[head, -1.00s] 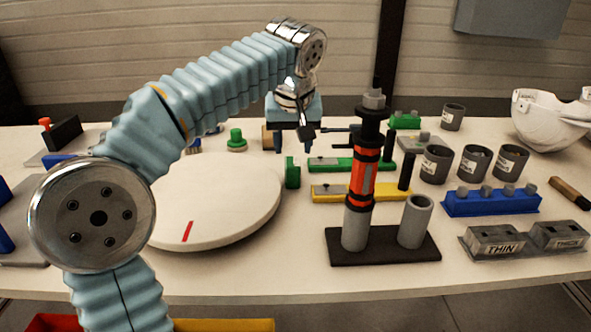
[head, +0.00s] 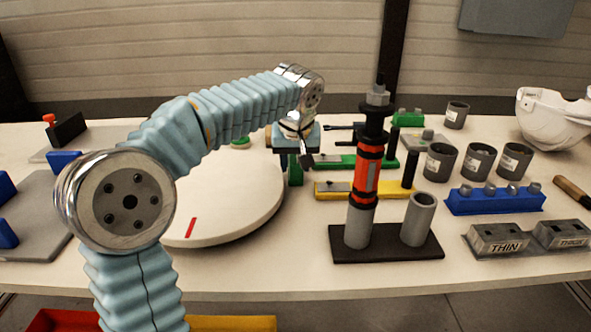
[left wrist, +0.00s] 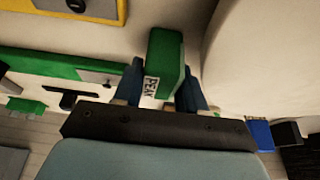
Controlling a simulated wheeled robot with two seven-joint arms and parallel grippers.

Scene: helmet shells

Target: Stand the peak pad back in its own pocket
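The green peak pad (head: 296,172) stands upright on the table just right of the white round disc. In the left wrist view the pad (left wrist: 168,62) shows a white label, partly readable as PEAK. My left gripper (head: 296,157) is right over it. Its two blue fingers (left wrist: 163,85) are on either side of the pad's upper part, and I see no clear squeeze on it. The pad's own pocket cannot be made out for sure. My right gripper is in neither view.
The large white disc (head: 225,200) with a red mark is left of the pad. Green (head: 340,162) and yellow (head: 345,190) bars lie to the right. A tall red-and-black post (head: 367,175) rises from a dark base. Grey cups (head: 440,163) stand farther right.

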